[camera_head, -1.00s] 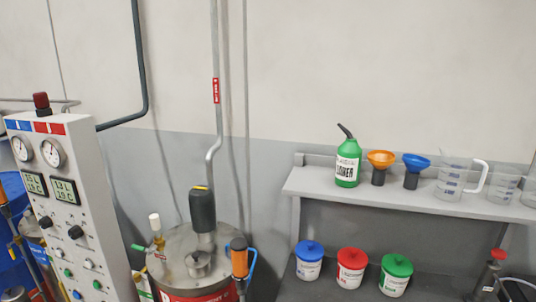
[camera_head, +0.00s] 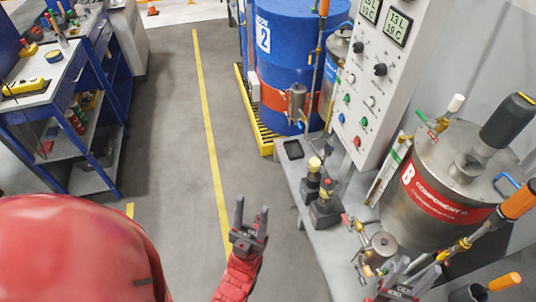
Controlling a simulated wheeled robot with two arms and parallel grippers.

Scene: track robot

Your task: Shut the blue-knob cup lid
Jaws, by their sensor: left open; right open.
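No lid with a blue knob can be made out in the head view now. A small metal cup (camera_head: 382,246) stands by the right-hand tank, just above my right gripper in the picture; I cannot tell its lid state. Another metal vessel (camera_head: 297,98) is at the front of the blue barrel. My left gripper (camera_head: 251,220) is open and empty, pointing up over the floor, left of the grey bench. My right gripper (camera_head: 405,272) is open at the lower edge, near the metal cup and partly cut off; I see nothing between its fingers.
A steel tank with a red band (camera_head: 440,200) stands right, with an orange-handled tool (camera_head: 518,200) beside it. A control panel (camera_head: 385,70), a blue barrel (camera_head: 290,50) and a grey bench (camera_head: 305,200) with dark fittings are nearby. The floor (camera_head: 170,130) at left is clear.

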